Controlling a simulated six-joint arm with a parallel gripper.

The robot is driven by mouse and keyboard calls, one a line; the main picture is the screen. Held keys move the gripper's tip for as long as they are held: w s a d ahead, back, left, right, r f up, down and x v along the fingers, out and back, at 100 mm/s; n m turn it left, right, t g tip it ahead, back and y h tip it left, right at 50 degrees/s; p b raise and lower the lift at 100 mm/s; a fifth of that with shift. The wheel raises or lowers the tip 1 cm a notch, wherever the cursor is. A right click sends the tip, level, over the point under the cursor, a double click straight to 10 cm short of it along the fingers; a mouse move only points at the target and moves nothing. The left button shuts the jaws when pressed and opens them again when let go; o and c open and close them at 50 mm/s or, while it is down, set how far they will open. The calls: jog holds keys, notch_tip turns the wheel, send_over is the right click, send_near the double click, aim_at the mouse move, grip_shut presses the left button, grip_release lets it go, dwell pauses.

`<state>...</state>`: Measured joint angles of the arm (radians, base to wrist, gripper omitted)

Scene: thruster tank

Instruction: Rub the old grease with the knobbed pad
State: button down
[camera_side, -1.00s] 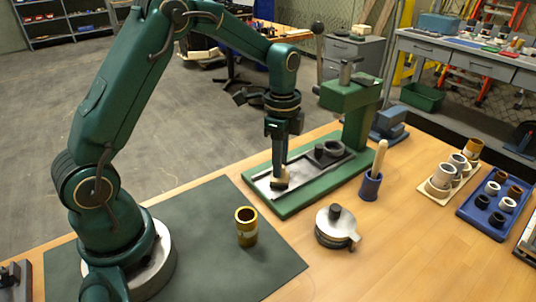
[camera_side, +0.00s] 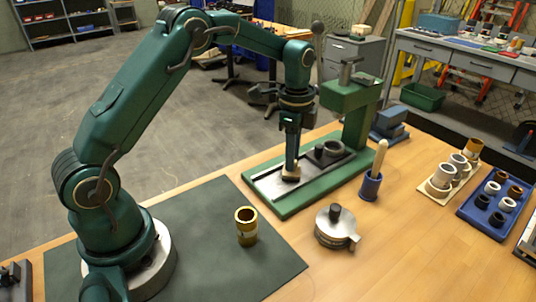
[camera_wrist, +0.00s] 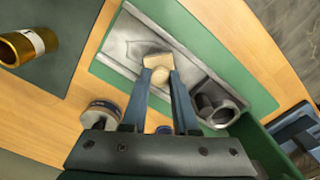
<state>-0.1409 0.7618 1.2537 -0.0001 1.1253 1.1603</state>
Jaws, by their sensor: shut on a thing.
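My gripper (camera_side: 291,168) points straight down over the press's metal bed plate (camera_side: 267,186), shut on the round knob of the knobbed pad (camera_side: 291,178). In the wrist view the tan pad (camera_wrist: 156,60) lies flat at the plate's surface, with its knob between the fingertips (camera_wrist: 160,76). It seems to touch the plate, though the contact is hard to see. A faint greyish smear, which looks like the old grease (camera_wrist: 128,46), shows on the plate (camera_wrist: 187,55) beside the pad. The part under the pad is hidden.
A dark ring-shaped part (camera_side: 331,150) stands on the bed near the green press column (camera_side: 357,122). A blue cup (camera_side: 370,187) with a wooden handle, a round lidded metal pot (camera_side: 335,228) and a brass sleeve (camera_side: 246,226) stand in front. Racks of sleeves stand right.

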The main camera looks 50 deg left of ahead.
jog(key=w, duration=0.2)
jog(key=shift+w+f, duration=0.1)
jog(key=shift+w, duration=0.2)
jog(key=shift+r, duration=0.25)
notch_tip(320, 180, up, 8)
jog(key=shift+f, duration=0.3)
dwell(0.5)
